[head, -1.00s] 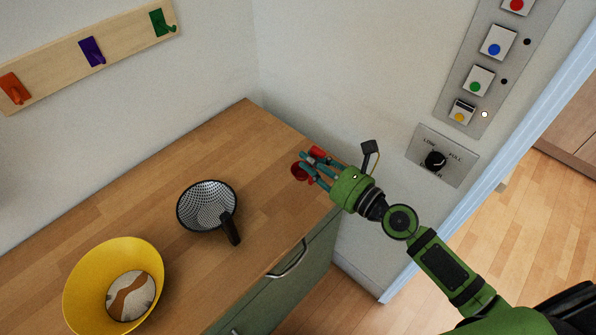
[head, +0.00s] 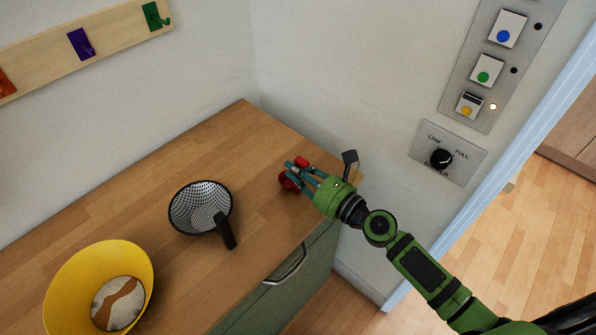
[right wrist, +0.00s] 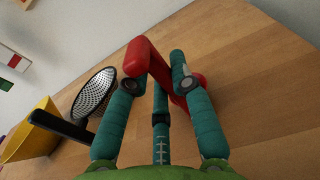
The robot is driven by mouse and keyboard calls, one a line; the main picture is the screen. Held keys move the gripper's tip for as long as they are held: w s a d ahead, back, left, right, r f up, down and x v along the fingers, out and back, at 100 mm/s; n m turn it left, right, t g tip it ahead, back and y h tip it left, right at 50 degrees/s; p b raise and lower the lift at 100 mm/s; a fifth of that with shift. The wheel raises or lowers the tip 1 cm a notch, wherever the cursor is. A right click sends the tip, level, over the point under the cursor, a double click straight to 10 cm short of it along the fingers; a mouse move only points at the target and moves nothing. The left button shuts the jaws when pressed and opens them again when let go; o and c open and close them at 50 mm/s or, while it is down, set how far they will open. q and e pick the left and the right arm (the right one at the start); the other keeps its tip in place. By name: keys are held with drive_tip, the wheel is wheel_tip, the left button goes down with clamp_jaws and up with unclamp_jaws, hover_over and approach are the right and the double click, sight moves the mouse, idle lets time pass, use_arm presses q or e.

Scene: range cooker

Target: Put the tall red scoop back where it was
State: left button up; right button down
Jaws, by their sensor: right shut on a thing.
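The red scoop (head: 287,181) is in my right gripper (head: 298,174), over the right end of the wooden counter in the head view. The fingers hide much of it. In the right wrist view the red scoop (right wrist: 144,58) shows between and behind the teal fingers of my right gripper (right wrist: 160,75), which is shut on it. I cannot tell whether the scoop touches the counter. My left gripper is not in view.
A black-handled strainer (head: 200,207) lies on the counter (head: 245,130), left of my right gripper. A yellow bowl (head: 65,290) with contents stands further left. A hook rail (head: 110,40) and a switch panel (head: 486,70) are on the walls. Counter between strainer and gripper is clear.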

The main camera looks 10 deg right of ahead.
drive_tip(key=shift+f, duration=0.25)
drive_tip(key=c, duration=1.1)
unclamp_jaws()
drive_tip(key=shift+r, duration=0.15)
drive_tip(key=shift+r, duration=0.25)
drive_tip(key=b+v, duration=0.4)
drive_tip(key=v, duration=0.8)
drive_tip(key=shift+f, duration=0.1)
